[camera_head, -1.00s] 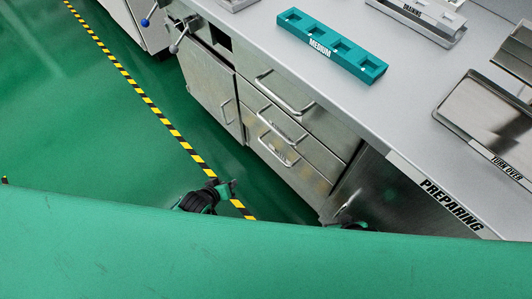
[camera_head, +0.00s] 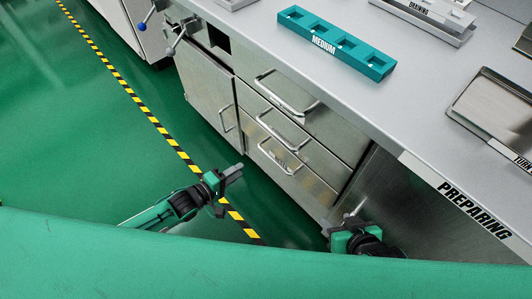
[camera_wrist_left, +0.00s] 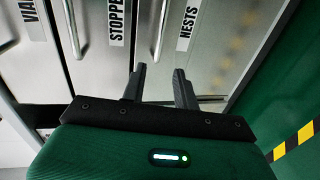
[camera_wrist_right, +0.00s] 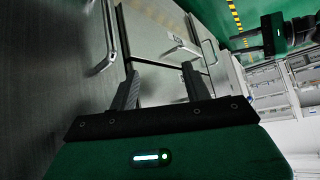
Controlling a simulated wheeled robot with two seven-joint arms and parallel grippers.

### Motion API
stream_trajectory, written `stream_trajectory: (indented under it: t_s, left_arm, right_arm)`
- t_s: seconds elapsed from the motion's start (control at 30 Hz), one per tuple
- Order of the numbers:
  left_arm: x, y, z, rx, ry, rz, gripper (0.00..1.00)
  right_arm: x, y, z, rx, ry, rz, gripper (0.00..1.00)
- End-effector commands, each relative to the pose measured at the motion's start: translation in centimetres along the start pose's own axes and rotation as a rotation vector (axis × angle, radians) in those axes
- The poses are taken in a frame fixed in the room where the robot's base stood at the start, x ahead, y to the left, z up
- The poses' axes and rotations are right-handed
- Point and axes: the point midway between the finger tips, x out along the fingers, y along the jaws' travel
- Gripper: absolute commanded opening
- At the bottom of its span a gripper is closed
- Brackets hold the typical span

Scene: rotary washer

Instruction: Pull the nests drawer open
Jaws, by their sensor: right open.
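The nests drawer (camera_head: 300,172) is the lowest of the metal drawers in the head view and looks shut, flush with the front. Its bar handle (camera_head: 277,155) runs along the front. In the left wrist view the NESTS label (camera_wrist_left: 186,30) stands beside that handle (camera_wrist_left: 163,28). My left gripper (camera_head: 236,172) is in front of the drawers, left of the nests handle and apart from it. Its fingers (camera_wrist_left: 160,85) are spread and empty. My right gripper (camera_head: 350,222) is low, near the cabinet's right part. Its fingers (camera_wrist_right: 162,85) are spread and empty.
Two more drawers, each with a handle (camera_head: 282,128), sit above. A cabinet door (camera_head: 212,95) is left of them. The worktop (camera_head: 400,110) carries a teal MEDIUM rack (camera_head: 335,45). The green floor (camera_head: 110,130) left of the striped tape is clear.

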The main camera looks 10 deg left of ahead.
Motion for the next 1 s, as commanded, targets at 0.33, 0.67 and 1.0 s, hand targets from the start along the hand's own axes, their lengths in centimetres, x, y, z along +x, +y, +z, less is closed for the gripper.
stream_trajectory:
  t_s: [0.33, 0.67, 1.0]
  left_arm:
    - [4.6, -0.1, -0.1, -0.013, -0.003, 0.011, 0.30]
    - [11.3, 0.0, -0.1, -0.010, -0.003, 0.010, 0.30]
    - [13.7, 0.0, -0.1, -0.011, -0.002, 0.006, 0.30]
  right_arm:
    - [1.1, -1.3, -0.5, -0.001, 0.101, -0.035, 0.49]
    - [2.0, -3.5, -1.5, 0.009, 0.280, -0.090, 0.49]
    - [2.1, -4.5, -2.1, 0.018, 0.360, -0.114, 0.49]
